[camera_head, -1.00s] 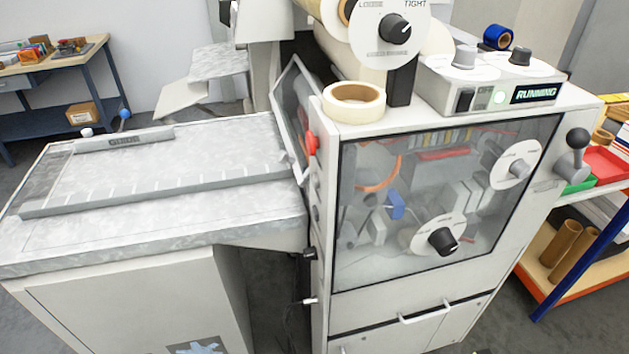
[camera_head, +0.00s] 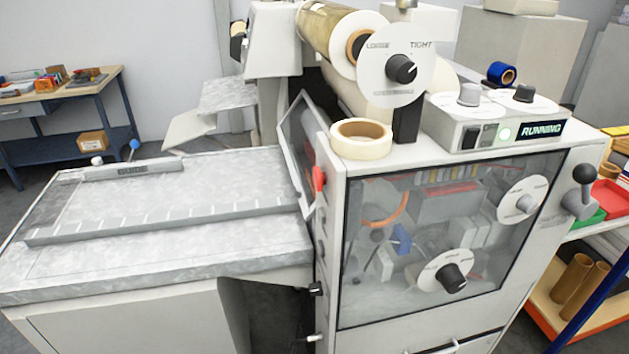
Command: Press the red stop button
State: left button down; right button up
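The red stop button (camera_head: 319,178) sticks out from the left side of the machine's grey cabinet (camera_head: 333,250), near its front upper corner. It is seen edge-on, beside the tilted clear guard (camera_head: 298,140). The display (camera_head: 541,129) on the control box at the top right reads RUNNING, and a green light (camera_head: 505,134) glows beside it. Neither of my grippers shows in the head view.
A flat feed table (camera_head: 180,215) with a guide bar extends left of the cabinet. A tape roll (camera_head: 361,138) sits on the cabinet top. A workbench (camera_head: 60,98) stands far left. A shelf with cardboard tubes (camera_head: 580,278) stands at the right.

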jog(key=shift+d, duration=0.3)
